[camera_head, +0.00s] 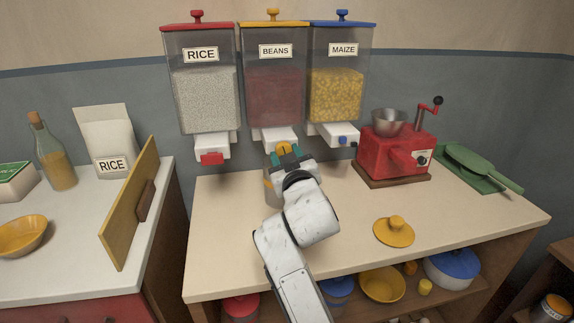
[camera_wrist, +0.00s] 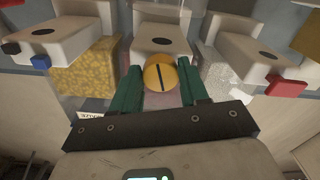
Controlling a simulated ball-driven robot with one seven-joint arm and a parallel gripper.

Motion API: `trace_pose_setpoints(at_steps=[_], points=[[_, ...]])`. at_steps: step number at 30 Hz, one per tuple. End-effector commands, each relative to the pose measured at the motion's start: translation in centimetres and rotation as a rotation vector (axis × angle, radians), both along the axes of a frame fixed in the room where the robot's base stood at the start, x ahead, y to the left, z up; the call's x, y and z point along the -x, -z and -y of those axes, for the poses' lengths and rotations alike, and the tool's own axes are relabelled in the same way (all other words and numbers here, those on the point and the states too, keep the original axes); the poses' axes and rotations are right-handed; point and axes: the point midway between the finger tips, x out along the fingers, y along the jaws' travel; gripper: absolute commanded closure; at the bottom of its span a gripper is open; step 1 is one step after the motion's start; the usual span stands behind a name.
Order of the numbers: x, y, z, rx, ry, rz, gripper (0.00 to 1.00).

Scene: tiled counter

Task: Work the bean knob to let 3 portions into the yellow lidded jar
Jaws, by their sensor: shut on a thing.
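The bean dispenser (camera_head: 273,88), labelled BEANS, hangs on the wall between rice and maize, with dark red beans inside. Its round yellow knob (camera_head: 284,147) is on the white outlet at its foot. In the wrist view the knob (camera_wrist: 160,73) shows a dark line, upright in the picture. My gripper (camera_head: 288,160) is shut on the knob, one green finger on each side; the fingers also show in the wrist view (camera_wrist: 160,88). A jar (camera_head: 271,194) stands under the bean outlet, mostly hidden by my arm; its contents cannot be seen. A yellow lid (camera_head: 393,232) lies on the counter.
The rice dispenser (camera_head: 203,90) with a red knob and the maize dispenser (camera_head: 339,85) with a blue one flank the bean outlet closely. A red grinder (camera_head: 395,152) and green scoop (camera_head: 480,165) stand at right.

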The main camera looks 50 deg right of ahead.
Motion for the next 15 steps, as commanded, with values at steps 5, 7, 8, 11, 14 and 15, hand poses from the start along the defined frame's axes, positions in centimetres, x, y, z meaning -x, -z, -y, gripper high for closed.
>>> trace_pose_setpoints(at_steps=[5,7,8,11,14,15], points=[[-0.03,0.63,-0.01,-0.113,0.002,0.068,0.86],[-0.05,0.60,-0.02,-0.150,0.002,0.093,0.86],[-0.06,0.58,-0.02,-0.165,0.001,0.103,0.86],[-0.08,0.54,-0.06,-0.206,0.001,0.129,0.86],[-0.08,0.52,-0.09,-0.236,0.001,0.149,0.86],[-0.08,0.50,-0.08,-0.245,0.001,0.154,0.86]])
